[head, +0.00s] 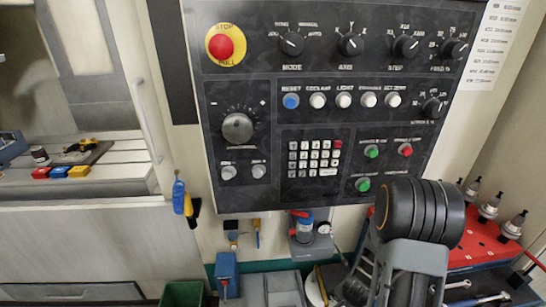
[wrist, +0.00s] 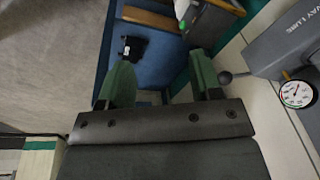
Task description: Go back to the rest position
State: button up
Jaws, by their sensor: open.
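My gripper (wrist: 160,78) shows in the wrist view with its two green fingers spread apart. It is open, and nothing is held between the fingers. Beyond the fingers is a blue surface (wrist: 163,50) with a small black object (wrist: 132,48) on it, near the left finger. In the head view my dark arm fills the lower right, and the gripper itself cannot be made out there.
A control panel (head: 268,198) with a red stop button (head: 221,46) stands ahead. A red rack (head: 478,240) with tool holders is at right, beside my arm. In the wrist view, a grey lube unit (wrist: 285,42) with a gauge (wrist: 297,93) is right of the fingers.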

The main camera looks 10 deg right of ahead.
jog(key=a+r+n, duration=0.3)
jog(key=r+n, duration=0.1)
jog(key=r, duration=0.5)
jog(key=s+a+r+n+t, duration=0.1)
jog(key=a+r+n, duration=0.3)
jog(key=r, duration=0.5)
jog(key=s+a+r+n+y, duration=0.1)
jog(key=a+r+n, duration=0.2)
jog(key=r, duration=0.6)
jog(key=shift+s+a+r+n+t, duration=0.15)
jog(key=shift+a+r+n+t, duration=0.05)
jog(key=shift+r+n+t, duration=0.2)
